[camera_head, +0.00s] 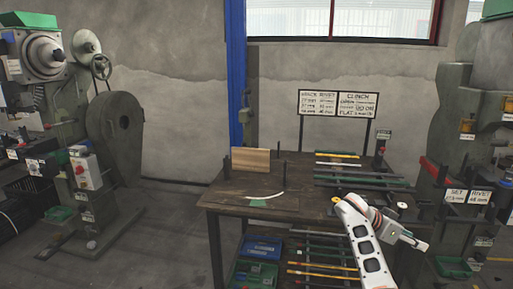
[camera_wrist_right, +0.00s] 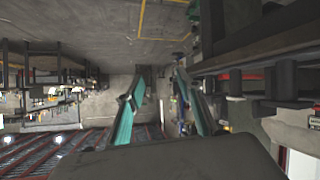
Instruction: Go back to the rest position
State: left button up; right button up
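My right arm (camera_head: 367,245) rises from the lower right in the head view, white with dark panels, in front of the right part of the workbench. It bends at the top, and my right gripper (camera_head: 416,242) hangs on its right side, off the bench's right end. In the right wrist view the two fingers with teal pads stand well apart, so the right gripper (camera_wrist_right: 158,92) is open, with nothing between them. My left arm and gripper are not in view.
A wooden workbench (camera_head: 225,199) holds a wood block (camera_head: 251,159), a curved white strip (camera_head: 266,195) and racks of rods. A sign board (camera_head: 338,103) stands behind. Machines stand left (camera_head: 115,135) and right (camera_head: 455,118). A green bin (camera_head: 453,267) is near my gripper. Left-centre floor is clear.

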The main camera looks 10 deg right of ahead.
jog(key=s+a+f+n+t+y+p, duration=0.1)
jog(key=a+f+n+t, duration=0.1)
jog(key=f+n, duration=0.35)
jog(key=s+a+f+n+t+y+p, duration=0.1)
jog(key=s+a+f+n+t, duration=0.15)
jog(key=f, duration=0.65)
jog(key=s+a+f+n+t+y+p, duration=0.1)
jog(key=s+a+f+n+t+y, duration=0.35)
jog(key=s+a+f, duration=0.4)
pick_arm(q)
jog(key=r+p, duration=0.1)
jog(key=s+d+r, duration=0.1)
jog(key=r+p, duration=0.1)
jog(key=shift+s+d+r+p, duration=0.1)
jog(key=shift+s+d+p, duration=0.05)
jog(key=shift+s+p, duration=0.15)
pick_arm(e)
jog(key=s+a+r+n+t+y, duration=0.2)
jog(key=s+a+n+y, duration=0.6)
jog(key=s+a, duration=1.2)
jog(key=shift+s+a, duration=0.15)
jog(key=shift+a, duration=1)
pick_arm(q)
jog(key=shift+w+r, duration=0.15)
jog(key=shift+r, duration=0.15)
pick_arm(e)
jog(key=shift+n, duration=0.25)
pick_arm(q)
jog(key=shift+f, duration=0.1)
